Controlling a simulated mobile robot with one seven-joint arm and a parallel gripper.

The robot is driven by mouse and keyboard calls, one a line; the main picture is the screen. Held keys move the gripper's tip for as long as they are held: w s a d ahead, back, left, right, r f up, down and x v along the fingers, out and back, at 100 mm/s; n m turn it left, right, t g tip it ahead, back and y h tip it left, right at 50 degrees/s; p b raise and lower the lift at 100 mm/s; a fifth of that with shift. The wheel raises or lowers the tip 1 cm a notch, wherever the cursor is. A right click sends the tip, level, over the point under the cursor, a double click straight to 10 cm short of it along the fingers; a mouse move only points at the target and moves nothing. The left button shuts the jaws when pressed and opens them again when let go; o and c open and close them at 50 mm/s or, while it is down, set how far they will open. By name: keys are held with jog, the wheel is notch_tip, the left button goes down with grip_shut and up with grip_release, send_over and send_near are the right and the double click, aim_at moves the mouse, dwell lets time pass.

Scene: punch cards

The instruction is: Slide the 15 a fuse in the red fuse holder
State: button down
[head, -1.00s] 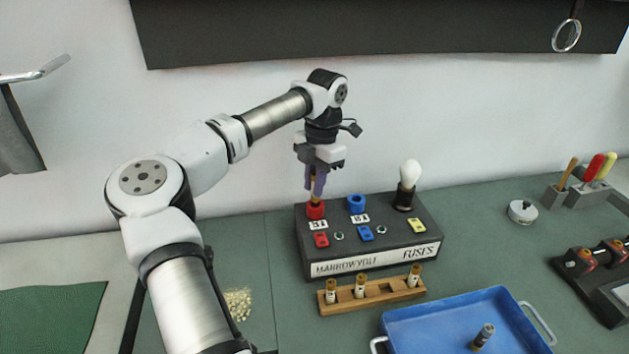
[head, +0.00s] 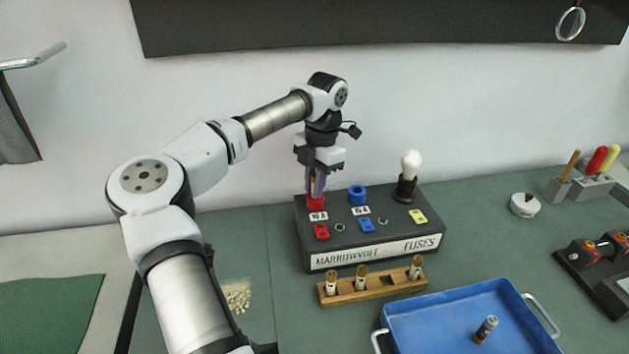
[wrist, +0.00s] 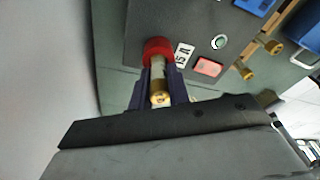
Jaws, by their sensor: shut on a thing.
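The red fuse holder (head: 315,203) stands at the back left of the black fuse box (head: 380,222). My gripper (head: 316,192) points down directly over it and is shut on a fuse (wrist: 158,76) with brass ends. In the wrist view the fuse sits between the fingers (wrist: 158,92), and its far end meets the opening of the red holder (wrist: 157,49). It looks lined up and at least partly inside, but the depth is hidden. The small label beside the holder (wrist: 183,55) seems to read 15 A.
A blue holder (head: 357,194) and a white bulb (head: 411,165) stand on the same box. In front are a wooden rack (head: 345,298) with several fuses and one empty slot, and a blue tray (head: 420,318) holding a dark cylinder (head: 486,329).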

aim_at(313, 176)
jog(key=shift+f, duration=0.1)
dwell(0.3)
jog(key=shift+f, duration=0.3)
jog(key=c, duration=1.3)
grip_release()
jog(key=shift+r, duration=0.1)
jog(key=shift+o, duration=0.5)
jog(key=o, duration=0.4)
jog(key=shift+o, duration=0.2)
jog(key=shift+r, duration=0.1)
jog(key=shift+r+p, duration=1.7)
jog(key=shift+r, duration=1.25)
